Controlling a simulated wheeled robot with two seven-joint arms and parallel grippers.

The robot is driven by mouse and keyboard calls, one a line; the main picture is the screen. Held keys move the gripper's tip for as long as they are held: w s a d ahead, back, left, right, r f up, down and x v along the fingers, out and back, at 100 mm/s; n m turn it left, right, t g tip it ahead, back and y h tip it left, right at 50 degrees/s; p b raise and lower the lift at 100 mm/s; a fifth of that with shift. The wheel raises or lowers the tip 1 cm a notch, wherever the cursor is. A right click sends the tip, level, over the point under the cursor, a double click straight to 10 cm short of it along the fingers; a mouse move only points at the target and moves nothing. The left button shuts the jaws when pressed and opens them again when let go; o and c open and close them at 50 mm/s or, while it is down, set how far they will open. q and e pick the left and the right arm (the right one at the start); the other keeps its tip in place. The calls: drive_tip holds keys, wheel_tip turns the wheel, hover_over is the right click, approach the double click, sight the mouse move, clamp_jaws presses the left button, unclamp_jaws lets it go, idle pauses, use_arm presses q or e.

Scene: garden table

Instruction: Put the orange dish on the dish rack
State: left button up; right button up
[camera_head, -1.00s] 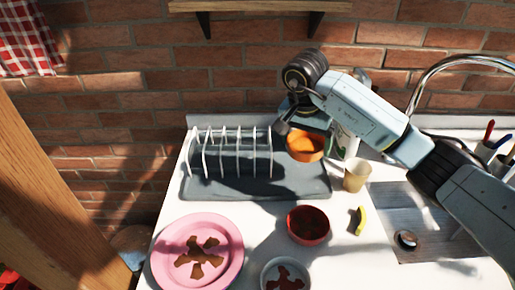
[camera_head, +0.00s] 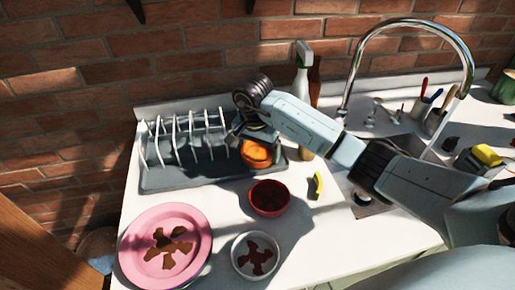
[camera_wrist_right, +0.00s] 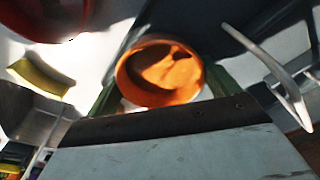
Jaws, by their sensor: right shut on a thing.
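The orange dish (camera_head: 257,154) is a small round bowl. My right gripper (camera_head: 250,138) is shut on it and holds it at the right end of the dish rack, over or near the dark tray; I cannot tell whether it touches the tray. In the right wrist view the dish (camera_wrist_right: 160,72) sits between the gripper's fingers (camera_wrist_right: 155,95), its open side partly visible. The dish rack (camera_head: 185,135) has a row of white wire hoops on a dark grey tray (camera_head: 190,177). One white hoop (camera_wrist_right: 270,65) shows close to the dish in the wrist view. My left gripper is out of view.
A pink plate (camera_head: 190,218), a red bowl (camera_head: 269,197) and a white bowl (camera_head: 238,262) stand in front of the rack. A yellow piece (camera_head: 318,186) lies to the right. A spray bottle (camera_head: 302,75) and the sink tap (camera_head: 350,80) stand behind my right arm.

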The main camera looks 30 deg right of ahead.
sight(255, 160)
drive_tip(key=o, duration=0.8)
drive_tip(key=shift+r, duration=0.1)
drive_tip(key=r, duration=0.8)
drive_tip(key=a+r, duration=0.1)
drive_tip(key=r, duration=0.3)
drive_tip(key=shift+s, duration=0.4)
drive_tip(key=shift+a, duration=0.1)
